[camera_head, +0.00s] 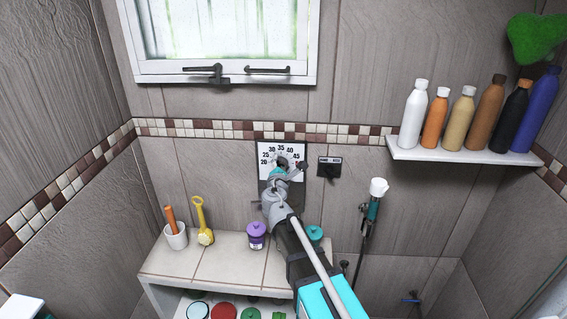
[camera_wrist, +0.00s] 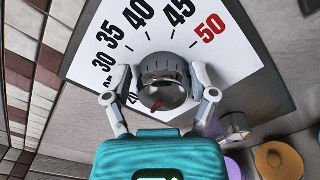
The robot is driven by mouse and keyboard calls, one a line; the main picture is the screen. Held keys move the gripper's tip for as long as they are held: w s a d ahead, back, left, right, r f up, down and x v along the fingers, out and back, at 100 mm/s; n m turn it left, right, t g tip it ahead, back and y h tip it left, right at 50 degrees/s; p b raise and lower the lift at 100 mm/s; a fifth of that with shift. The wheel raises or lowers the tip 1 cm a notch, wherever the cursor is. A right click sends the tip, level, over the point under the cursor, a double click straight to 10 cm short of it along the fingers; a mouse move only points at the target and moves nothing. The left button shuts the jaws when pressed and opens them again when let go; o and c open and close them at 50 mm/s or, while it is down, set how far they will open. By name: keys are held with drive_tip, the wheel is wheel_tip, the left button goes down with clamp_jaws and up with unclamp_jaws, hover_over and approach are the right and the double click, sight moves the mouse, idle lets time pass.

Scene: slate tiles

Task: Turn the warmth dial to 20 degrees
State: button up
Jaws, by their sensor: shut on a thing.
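The warmth dial is a round dark grey knob (camera_wrist: 163,72) with a red mark on its near side. It sits on a white scale plate (camera_head: 265,149) on the tiled wall. The plate also fills much of the wrist view (camera_wrist: 235,62), with black numbers and a red 50. My gripper (camera_wrist: 161,80) has one finger on each side of the knob and is shut on it. In the head view my gripper (camera_head: 281,172) covers most of the knob and the plate's lower part. I cannot tell exactly which number the red mark points to.
A small dark switch panel (camera_head: 330,167) is right of the plate, and a shower handset (camera_head: 376,200) hangs further right. A bench (camera_head: 215,262) below holds a purple jar (camera_head: 257,236), a white cup (camera_head: 175,236) and a yellow scoop (camera_head: 204,232). Several bottles stand on a shelf (camera_head: 450,154).

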drive_tip(key=shift+o, duration=0.6)
drive_tip(key=shift+w+a+m+y, duration=0.15)
drive_tip(key=shift+a+m+y, duration=0.25)
drive_tip(key=shift+m, duration=0.5)
drive_tip(key=o, duration=0.8)
drive_tip(key=shift+o, duration=0.6)
drive_tip(key=shift+a, duration=0.1)
drive_tip(key=shift+s+r, duration=0.1)
drive_tip(key=shift+s, duration=0.1)
